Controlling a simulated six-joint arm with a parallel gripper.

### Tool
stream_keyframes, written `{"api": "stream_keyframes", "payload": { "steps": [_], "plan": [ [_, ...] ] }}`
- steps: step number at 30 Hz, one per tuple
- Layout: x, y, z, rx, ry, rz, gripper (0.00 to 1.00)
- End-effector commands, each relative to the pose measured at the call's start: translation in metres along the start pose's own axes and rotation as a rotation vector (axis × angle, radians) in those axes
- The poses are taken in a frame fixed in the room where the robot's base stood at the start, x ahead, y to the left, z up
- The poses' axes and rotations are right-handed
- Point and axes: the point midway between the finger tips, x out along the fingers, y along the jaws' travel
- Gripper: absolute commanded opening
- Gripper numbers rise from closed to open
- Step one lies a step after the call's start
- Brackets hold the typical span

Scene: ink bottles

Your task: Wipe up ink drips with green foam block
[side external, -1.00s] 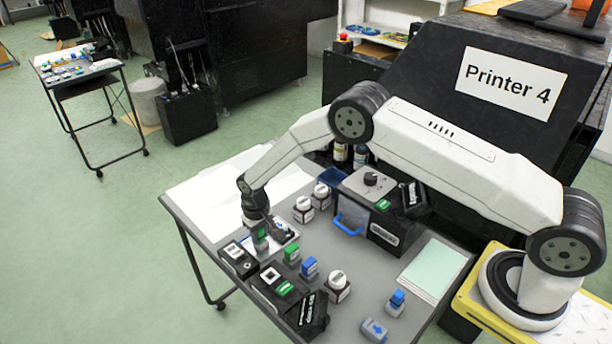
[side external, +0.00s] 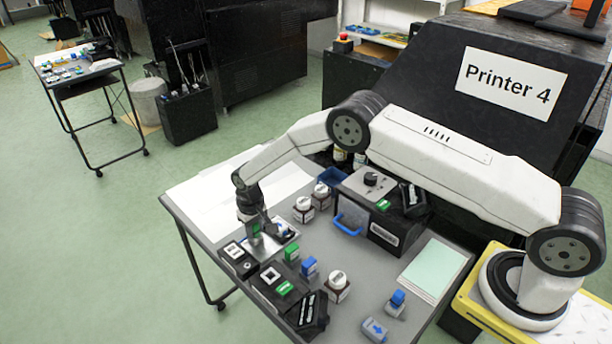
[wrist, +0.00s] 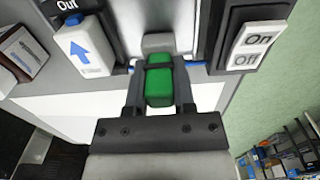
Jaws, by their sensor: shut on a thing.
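My gripper (wrist: 158,95) is shut on the green foam block (wrist: 159,82), with one finger on each side of it. In the side view my gripper (side external: 256,222) and the green block (side external: 255,232) are over the far-left part of the table, by a pale metal plate (side external: 287,237). In the wrist view small blue marks (wrist: 194,64) show on both sides of the block; I cannot tell if they are ink. The block's underside is hidden, so I cannot tell whether it touches a surface.
A black switch box (side external: 238,258) sits close by, and its On/Off switch (wrist: 252,45) is right of the block. A white switch with a blue arrow (wrist: 82,50) is left of it. Ink bottles (side external: 337,283) and a printer unit (side external: 385,220) stand on the table (side external: 345,318).

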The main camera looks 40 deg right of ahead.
Motion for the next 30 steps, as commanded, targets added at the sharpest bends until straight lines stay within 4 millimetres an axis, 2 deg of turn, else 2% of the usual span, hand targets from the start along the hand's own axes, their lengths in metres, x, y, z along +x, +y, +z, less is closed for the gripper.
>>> {"api": "stream_keyframes", "payload": {
  "steps": [10, 30],
  "plan": [
    [-0.007, 0.000, 0.000, 0.000, 0.001, 0.000, 0.00],
    [-0.054, 0.000, 0.000, 0.000, 0.001, 0.000, 0.00]
  ]
}}
